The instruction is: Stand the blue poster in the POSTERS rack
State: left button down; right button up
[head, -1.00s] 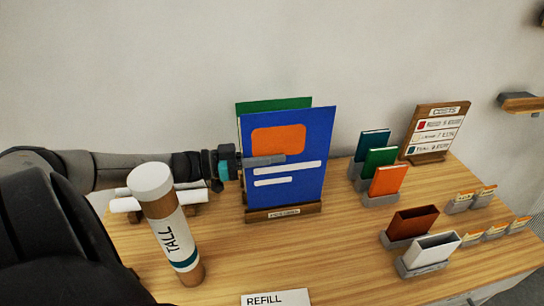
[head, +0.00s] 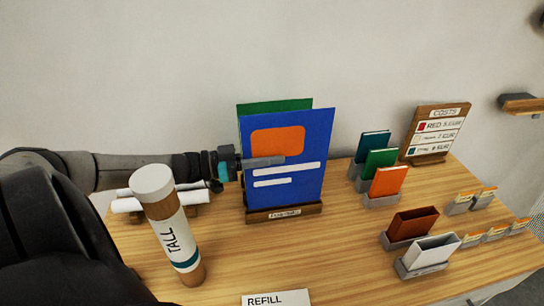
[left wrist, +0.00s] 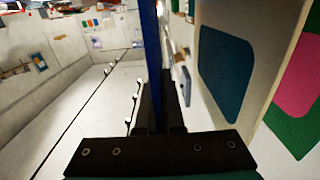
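The blue poster (head: 290,186), with an orange patch and white bars, stands nearly upright in the wooden rack (head: 284,213) on the table. The rack's label is too blurred to read. A green poster (head: 275,106) stands behind the blue one, mostly hidden. My left gripper (head: 265,161) reaches in from the left, one finger across the blue poster's front. In the left wrist view, the blue poster (left wrist: 151,60) shows edge-on between the closely set fingers (left wrist: 156,112), which appear shut on it. My right gripper is not in view.
A tall tube (head: 170,225) marked TALL stands at the front left, near white rolls (head: 128,205). Small coloured card stands (head: 380,163) and bins (head: 430,255) occupy the right side. A COSTS board (head: 436,132) stands behind. Wood right of the rack is clear.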

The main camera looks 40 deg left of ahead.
pick_arm(q)
jog(key=shift+f, duration=0.2)
jog(key=shift+d+f+b, duration=0.25)
jog(key=shift+f+b, duration=0.7)
jog(key=shift+f, duration=0.05)
jog(key=shift+f, duration=0.2)
